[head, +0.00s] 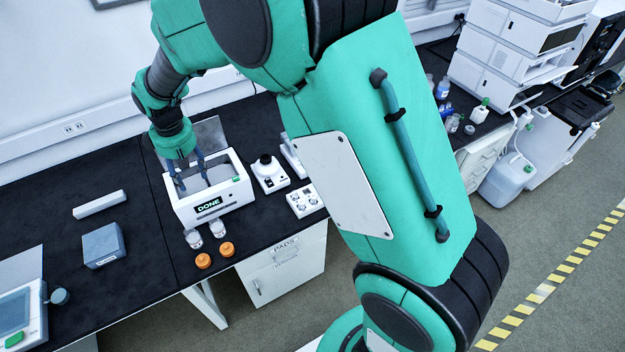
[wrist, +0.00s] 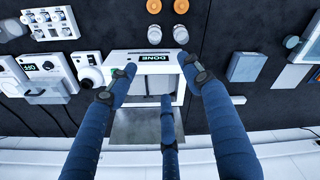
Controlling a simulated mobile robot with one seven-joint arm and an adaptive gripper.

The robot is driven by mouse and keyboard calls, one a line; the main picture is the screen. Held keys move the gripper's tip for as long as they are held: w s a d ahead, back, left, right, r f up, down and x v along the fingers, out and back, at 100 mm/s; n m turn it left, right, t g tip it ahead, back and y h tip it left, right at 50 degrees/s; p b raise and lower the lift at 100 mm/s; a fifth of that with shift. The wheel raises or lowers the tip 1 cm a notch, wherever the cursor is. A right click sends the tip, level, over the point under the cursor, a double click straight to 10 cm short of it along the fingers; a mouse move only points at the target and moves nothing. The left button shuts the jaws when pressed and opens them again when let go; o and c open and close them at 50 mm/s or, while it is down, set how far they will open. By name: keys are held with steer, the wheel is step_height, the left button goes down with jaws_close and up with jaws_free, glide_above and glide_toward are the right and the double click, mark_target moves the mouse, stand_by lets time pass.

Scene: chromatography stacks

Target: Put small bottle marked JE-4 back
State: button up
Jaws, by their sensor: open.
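Two small clear bottles (head: 193,240) (head: 217,228) stand side by side on the black bench in front of a white box-shaped bath (head: 241,196) whose display reads DONE. They also show in the wrist view (wrist: 152,32) (wrist: 181,35). Their markings are too small to read, so I cannot tell which is JE-4. Two orange caps (head: 203,261) (head: 227,249) lie in front of them, nearer the bench edge. My gripper (head: 191,178) is open over the bath, its blue fingers spread. In the wrist view my gripper (wrist: 153,80) shows nothing held; the fingers partly hide the bath's inside.
A white device with a black knob (head: 269,174) and a control box (head: 304,200) stand right of the bath. A grey-blue block (head: 103,245) and a white bar (head: 100,204) lie left. A screen device (head: 22,312) is at far left. Bench between them is clear.

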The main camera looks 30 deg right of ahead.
steer(key=s+d+r+m+t, duration=0.1)
steer(key=s+d+r+m, duration=0.1)
steer(key=s+d+r, duration=0.5)
steer(key=s+d+r+m+t, duration=0.1)
steer(key=s+d+r+m, duration=0.1)
steer(key=s+d+r, duration=0.6)
steer(key=s+d+r+m+t, duration=0.1)
steer(key=s+d+r+m, duration=0.1)
steer(key=s, duration=0.8)
steer(key=s+d+r+m+t, duration=0.1)
steer(key=s+d+r+m, duration=0.1)
steer(key=s, duration=0.8)
steer(key=shift+s+d+r+m, duration=0.2)
steer(key=shift+d+r+m, duration=0.1)
steer(key=shift+d+r, duration=0.4)
steer(key=shift+a, duration=0.15)
step_height(320, 180, down, 6)
steer(key=b, duration=0.6)
steer(key=shift+r, duration=0.2)
